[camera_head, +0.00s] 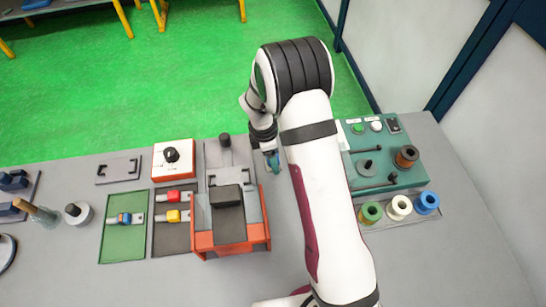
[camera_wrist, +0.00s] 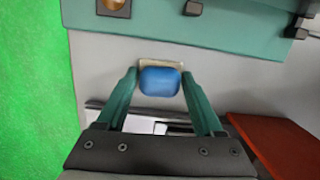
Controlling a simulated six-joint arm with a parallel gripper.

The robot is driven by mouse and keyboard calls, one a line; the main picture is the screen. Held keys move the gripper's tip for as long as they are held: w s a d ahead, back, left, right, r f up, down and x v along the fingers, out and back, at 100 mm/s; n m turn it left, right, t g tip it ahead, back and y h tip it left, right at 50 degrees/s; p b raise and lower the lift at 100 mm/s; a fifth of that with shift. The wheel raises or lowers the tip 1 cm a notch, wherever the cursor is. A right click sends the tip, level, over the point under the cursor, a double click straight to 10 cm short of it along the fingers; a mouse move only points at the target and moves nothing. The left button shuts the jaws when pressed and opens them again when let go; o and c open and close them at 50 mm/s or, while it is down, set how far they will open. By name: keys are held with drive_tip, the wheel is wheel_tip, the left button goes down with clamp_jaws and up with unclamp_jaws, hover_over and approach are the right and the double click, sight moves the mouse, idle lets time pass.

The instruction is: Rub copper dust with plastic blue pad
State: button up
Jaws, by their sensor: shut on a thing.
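My gripper (camera_wrist: 160,76) is shut on a blue pad (camera_wrist: 160,82), held between its two green fingers in the wrist view. A thin beige edge shows just beyond the pad; I cannot tell whether it is part of it. In the head view my gripper (camera_head: 273,161) points down over the grey table, between the grey fixture with the black block (camera_head: 228,196) and the green panel (camera_head: 385,165). The pad is mostly hidden there by the fingers. I cannot make out any copper dust, nor whether the pad touches the table.
Green, white and blue spools (camera_head: 427,203) stand at the panel's front. An orange-framed stand (camera_head: 230,240) is at the front middle. To its left are a dark tray with red and yellow blocks (camera_head: 173,216) and a green tray (camera_head: 123,242) with a blue-topped piece.

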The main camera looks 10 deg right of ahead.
drive_tip(key=shift+w, duration=2.7)
wheel_tip(320, 180, up, 8)
drive_tip(key=shift+r, duration=0.1)
